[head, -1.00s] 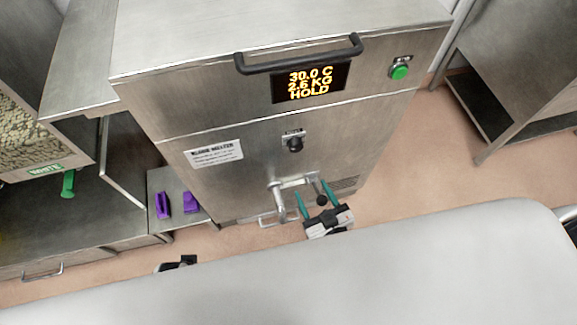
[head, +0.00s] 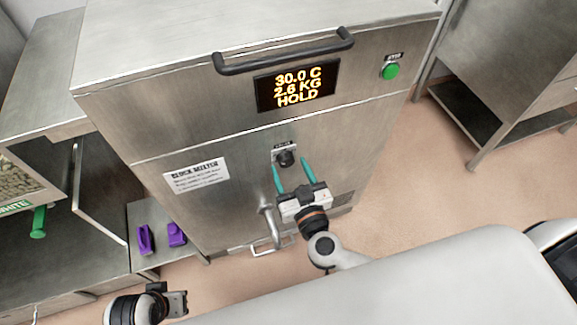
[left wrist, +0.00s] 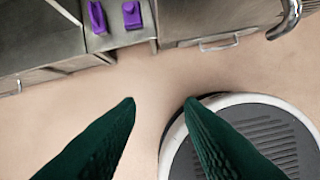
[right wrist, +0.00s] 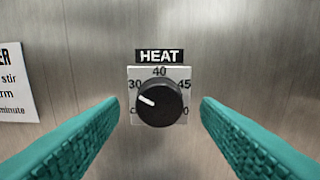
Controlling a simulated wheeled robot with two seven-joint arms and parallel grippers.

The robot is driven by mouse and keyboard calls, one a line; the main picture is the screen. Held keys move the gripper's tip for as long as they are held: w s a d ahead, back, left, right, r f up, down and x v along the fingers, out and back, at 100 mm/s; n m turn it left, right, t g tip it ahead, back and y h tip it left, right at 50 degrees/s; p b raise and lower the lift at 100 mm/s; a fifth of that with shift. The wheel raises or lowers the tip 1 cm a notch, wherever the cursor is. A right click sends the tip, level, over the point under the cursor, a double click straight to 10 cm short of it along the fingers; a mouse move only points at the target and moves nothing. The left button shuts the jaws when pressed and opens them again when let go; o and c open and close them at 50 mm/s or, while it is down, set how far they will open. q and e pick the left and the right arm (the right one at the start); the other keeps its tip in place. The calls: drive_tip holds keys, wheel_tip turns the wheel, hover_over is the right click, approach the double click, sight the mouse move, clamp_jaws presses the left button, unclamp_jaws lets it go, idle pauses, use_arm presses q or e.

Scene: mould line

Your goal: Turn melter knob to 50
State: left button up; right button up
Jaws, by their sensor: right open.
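The melter (head: 225,135) is a steel cabinet whose display (head: 297,87) reads 30.0 C, 2.6 KG, HOLD. Its black round knob (head: 286,159) sits on a small plate on the front. In the right wrist view the knob (right wrist: 159,102) is under a HEAT label, and its white mark points left and slightly up, near 30. The numbers 30, 40 and 45 show; the lower right one is partly hidden. My right gripper (head: 289,165) is open, its teal fingers either side of the knob, without visible contact. My left gripper (left wrist: 160,101) is open and empty above the floor.
A black handle (head: 285,53) and a green button (head: 391,71) are on the melter. A metal pipe (head: 270,228) sticks out below the knob. Purple items (head: 176,235) lie on a low shelf at left. A pale grey surface (head: 430,285) fills the foreground.

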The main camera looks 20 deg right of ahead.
use_arm(q)
drive_tip(key=shift+s+r, duration=0.1)
drive_tip(key=shift+r, duration=0.5)
use_arm(e)
drive_tip(key=shift+w, duration=0.95)
drive_tip(key=shift+c, duration=0.2)
drive_tip(key=c, duration=1)
drive_tip(key=shift+o, duration=0.2)
